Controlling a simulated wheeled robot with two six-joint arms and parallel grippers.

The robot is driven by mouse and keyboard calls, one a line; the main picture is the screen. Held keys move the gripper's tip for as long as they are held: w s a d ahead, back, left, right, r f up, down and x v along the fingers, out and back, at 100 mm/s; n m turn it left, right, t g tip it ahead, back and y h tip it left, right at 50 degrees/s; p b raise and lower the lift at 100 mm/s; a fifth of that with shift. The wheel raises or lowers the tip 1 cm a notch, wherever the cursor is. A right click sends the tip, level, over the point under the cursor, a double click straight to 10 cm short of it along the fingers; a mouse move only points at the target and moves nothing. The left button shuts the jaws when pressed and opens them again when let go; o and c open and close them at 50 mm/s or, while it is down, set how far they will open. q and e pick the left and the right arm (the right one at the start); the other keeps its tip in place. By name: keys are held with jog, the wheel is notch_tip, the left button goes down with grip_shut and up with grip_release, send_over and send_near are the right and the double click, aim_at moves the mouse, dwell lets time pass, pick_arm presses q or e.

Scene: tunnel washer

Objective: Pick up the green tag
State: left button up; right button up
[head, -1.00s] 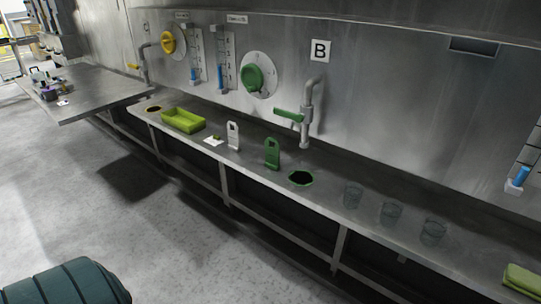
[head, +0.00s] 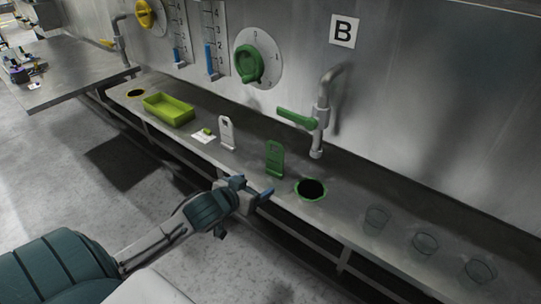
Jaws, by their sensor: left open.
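The green tag (head: 275,158) stands upright on the steel counter, a flat plate with an opening near its top. It is right of a similar white tag (head: 227,132) and left of a green-rimmed hole. My left gripper (head: 252,189) is open and empty, with blue fingers. In the picture it is below and left of the green tag, near the counter's front edge and apart from the tag. My right gripper is not in view.
A green-rimmed hole (head: 311,189) and several clear glasses (head: 376,219) are to the right. A tap (head: 320,110) with a green lever rises behind. A yellow-green tray (head: 169,109) and a white card (head: 203,136) with a small green item are left.

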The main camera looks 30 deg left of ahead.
aim_at(274, 171)
pick_arm(q)
jog(key=w, duration=0.4)
jog(key=shift+w+d+r+p, duration=0.2)
jog(key=shift+d+r+p, duration=0.05)
jog(key=shift+d+p, duration=0.05)
jog(key=shift+w+f, duration=0.25)
jog(key=shift+w, duration=0.2)
jog(key=p+x, duration=0.1)
jog(key=x, duration=0.3)
jog(key=shift+w+a+f+p, duration=0.1)
jog(key=shift+a+p, duration=0.1)
jog(key=shift+p, duration=0.1)
jog(key=shift+w+f, duration=0.2)
jog(key=shift+w, duration=0.05)
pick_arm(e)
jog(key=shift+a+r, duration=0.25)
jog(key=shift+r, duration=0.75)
pick_arm(q)
jog(key=shift+s, duration=0.1)
jog(key=shift+c, duration=0.4)
